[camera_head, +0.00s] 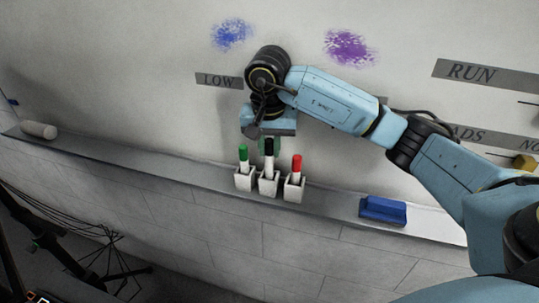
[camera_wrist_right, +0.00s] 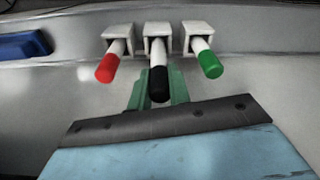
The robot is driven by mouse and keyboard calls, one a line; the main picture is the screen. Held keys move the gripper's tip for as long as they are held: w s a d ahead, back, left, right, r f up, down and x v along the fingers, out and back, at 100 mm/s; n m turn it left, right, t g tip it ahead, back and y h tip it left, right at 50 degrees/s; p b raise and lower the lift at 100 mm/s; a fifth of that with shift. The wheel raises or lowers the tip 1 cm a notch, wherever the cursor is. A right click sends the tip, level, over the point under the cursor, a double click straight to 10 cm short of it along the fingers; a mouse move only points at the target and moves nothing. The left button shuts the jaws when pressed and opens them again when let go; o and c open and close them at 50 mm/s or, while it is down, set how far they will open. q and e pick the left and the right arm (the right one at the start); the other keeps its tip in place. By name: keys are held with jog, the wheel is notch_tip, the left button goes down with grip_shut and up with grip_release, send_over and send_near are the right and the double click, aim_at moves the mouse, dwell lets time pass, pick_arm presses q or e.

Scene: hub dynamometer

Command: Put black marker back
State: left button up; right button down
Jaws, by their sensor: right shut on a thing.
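The black marker (camera_head: 268,160) stands upright, cap up, in the middle one of three white holders (camera_head: 269,183) on the ledge. My right gripper (camera_head: 269,146) comes down on it from above. In the right wrist view its green fingers (camera_wrist_right: 158,88) are shut on the black marker (camera_wrist_right: 158,83), whose lower end is inside the middle holder (camera_wrist_right: 158,32). The green marker (camera_head: 243,153) and the red marker (camera_head: 297,164) stand in the holders on either side. My left gripper is not in view.
A blue eraser (camera_head: 383,209) lies on the ledge to the right, and a white cylinder (camera_head: 39,130) lies at its far left. The whiteboard (camera_head: 150,80) rises close behind. The ledge (camera_head: 150,165) is clear left of the holders. Dark cables (camera_head: 75,225) hang at lower left.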

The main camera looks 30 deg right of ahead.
aim_at(270, 157)
notch_tip(270, 157, down, 3)
jog(key=shift+f+p, duration=0.15)
jog(key=shift+p, duration=0.15)
jog(key=c, duration=1.3)
grip_release()
notch_tip(270, 157, up, 12)
jog(key=s+b, duration=0.1)
jog(key=shift+a, duration=0.45)
jog(key=shift+s, duration=0.1)
